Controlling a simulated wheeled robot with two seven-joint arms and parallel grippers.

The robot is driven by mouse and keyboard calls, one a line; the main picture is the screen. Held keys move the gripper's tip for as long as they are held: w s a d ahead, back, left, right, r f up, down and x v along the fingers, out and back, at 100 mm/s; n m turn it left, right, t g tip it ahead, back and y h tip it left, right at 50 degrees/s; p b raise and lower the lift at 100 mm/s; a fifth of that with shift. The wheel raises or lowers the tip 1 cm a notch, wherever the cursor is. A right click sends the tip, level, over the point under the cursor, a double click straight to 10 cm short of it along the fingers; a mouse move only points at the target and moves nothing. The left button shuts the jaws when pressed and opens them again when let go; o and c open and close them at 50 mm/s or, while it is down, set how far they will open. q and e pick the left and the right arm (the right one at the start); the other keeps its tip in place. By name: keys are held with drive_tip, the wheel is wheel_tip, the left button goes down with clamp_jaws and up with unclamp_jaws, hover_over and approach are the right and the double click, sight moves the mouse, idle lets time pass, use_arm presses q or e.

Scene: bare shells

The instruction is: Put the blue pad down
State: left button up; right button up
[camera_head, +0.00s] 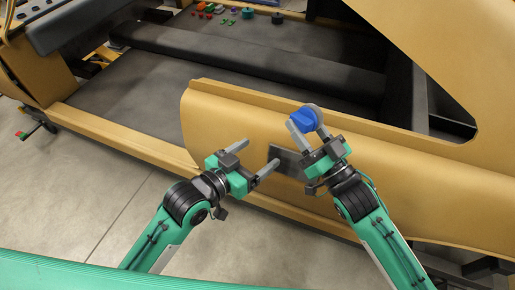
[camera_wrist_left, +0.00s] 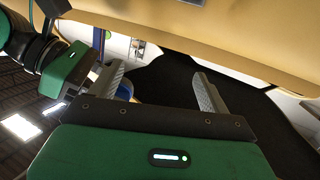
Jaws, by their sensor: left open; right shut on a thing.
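The blue pad (camera_head: 303,120) is a small rounded blue piece. It is held up between the fingers of my right gripper (camera_head: 307,131), in front of the tan body shell. My right gripper is shut on it, and its fingers hide part of its sides. My left gripper (camera_head: 256,156) is open and empty, to the left of the pad and apart from it. In the left wrist view, the open left fingers (camera_wrist_left: 160,88) have nothing between them that they touch. A bit of blue shows behind the left finger there; I cannot tell for certain whether it is the pad.
The tan car shell's door panel (camera_head: 222,125) stands just behind both grippers, with a dark grey plate (camera_head: 287,161) on its face. Inside the shell is a broad dark floor (camera_head: 125,95). Several small coloured pieces (camera_head: 222,14) lie at the back. Grey floor (camera_head: 60,190) is open at left.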

sight(298, 125)
use_arm(q)
drive_tip(key=s+d+r+m+h, duration=0.1)
drive_tip(key=s+r+m+h, duration=0.15)
drive_tip(key=s+r, duration=0.55)
drive_tip(key=shift+n, duration=0.45)
drive_tip(key=x, duration=0.4)
drive_tip(key=r+x, duration=0.1)
drive_tip(key=x, duration=0.4)
drive_tip(key=w+a+x, duration=0.1)
drive_tip(key=x, duration=0.3)
drive_tip(key=shift+w+d+r, duration=0.2)
drive_tip(key=shift+d, duration=0.15)
drive_tip(key=shift+c, duration=0.2)
drive_tip(key=c, duration=1)
drive_tip(key=shift+c, duration=0.2)
use_arm(e)
drive_tip(key=o, duration=1)
drive_tip(key=shift+c, duration=0.2)
